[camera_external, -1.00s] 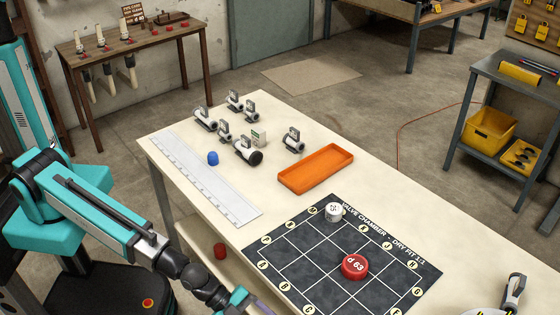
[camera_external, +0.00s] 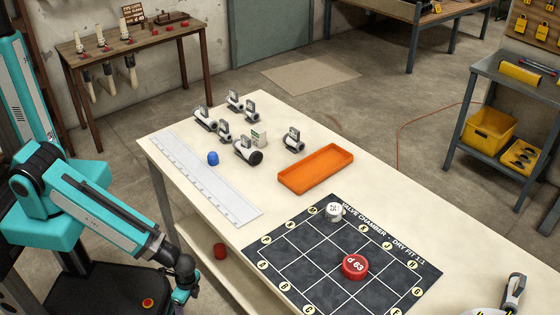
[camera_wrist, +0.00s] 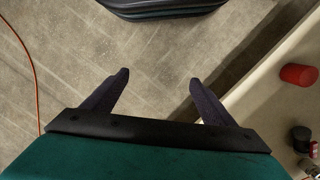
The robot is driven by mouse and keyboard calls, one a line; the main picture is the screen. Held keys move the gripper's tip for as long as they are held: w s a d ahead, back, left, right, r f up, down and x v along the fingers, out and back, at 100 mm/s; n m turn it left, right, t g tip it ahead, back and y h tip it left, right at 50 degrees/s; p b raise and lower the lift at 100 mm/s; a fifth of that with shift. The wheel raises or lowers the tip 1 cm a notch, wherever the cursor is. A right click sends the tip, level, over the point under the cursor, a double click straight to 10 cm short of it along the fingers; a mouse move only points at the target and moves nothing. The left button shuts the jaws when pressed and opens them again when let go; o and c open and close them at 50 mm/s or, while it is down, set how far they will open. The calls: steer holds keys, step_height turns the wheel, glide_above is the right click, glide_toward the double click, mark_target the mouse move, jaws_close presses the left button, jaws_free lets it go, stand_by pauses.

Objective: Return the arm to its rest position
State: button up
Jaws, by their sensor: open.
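My gripper (camera_wrist: 158,80) shows in the wrist view with its two dark fingers spread apart and nothing between them. It points down at the tiled floor. In the external view my arm is folded low beside my base, left of the table, and the wrist (camera_external: 182,285) hangs near the bottom edge of the picture. The fingers cannot be made out clearly there. My gripper is clear of the table top.
The table (camera_external: 185,120) holds an orange tray (camera_external: 316,168), a ruled white strip (camera_external: 205,180), several pipe fittings and a dark grid mat (camera_external: 300,250) with a red cap (camera_external: 355,266) and a white fitting (camera_external: 334,211). A red piece (camera_external: 220,251) sits on its lower shelf.

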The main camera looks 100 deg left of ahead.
steer(key=s+a+f+n+g, duration=0.1)
steer(key=s+a+g, duration=0.3)
steer(key=s, duration=0.9)
steer(key=shift+s+f+n, duration=0.15)
steer(key=shift+s+n, duration=0.15)
steer(key=shift+n, duration=0.6)
